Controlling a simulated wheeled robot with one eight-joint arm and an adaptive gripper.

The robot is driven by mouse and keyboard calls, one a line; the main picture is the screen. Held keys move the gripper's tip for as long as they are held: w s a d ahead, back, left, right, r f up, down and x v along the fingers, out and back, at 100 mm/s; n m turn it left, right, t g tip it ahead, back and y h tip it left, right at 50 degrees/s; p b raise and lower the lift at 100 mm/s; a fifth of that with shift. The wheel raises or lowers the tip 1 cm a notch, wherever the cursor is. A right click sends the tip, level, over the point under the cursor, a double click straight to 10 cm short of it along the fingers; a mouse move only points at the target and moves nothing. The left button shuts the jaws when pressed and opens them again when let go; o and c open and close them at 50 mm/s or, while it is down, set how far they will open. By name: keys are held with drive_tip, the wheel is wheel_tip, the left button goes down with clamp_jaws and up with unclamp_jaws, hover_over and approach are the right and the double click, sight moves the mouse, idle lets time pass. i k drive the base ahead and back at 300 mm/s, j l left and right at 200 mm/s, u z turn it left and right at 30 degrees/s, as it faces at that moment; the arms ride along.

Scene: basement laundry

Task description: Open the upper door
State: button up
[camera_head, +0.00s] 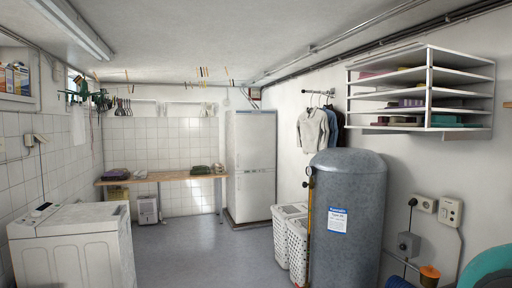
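A tall white fridge (230,200) stands against the far wall, a little left of the picture's middle right half. Its upper door (256,140) looks shut, flush with the front. A lower door (257,196) sits below it and also looks shut. The seam between the two doors shows at about mid-height. The fridge is too far away to make out handle details. My gripper does not show in this view.
A grey tank (345,225) and white laundry baskets (291,240) stand at right of the floor. A white washing machine (75,250) is at near left. A wooden table (160,177) stands left of the fridge. The grey floor (205,255) between is clear.

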sight(255, 135)
drive_tip(key=i+u, duration=0.15)
drive_tip(key=i, duration=6)
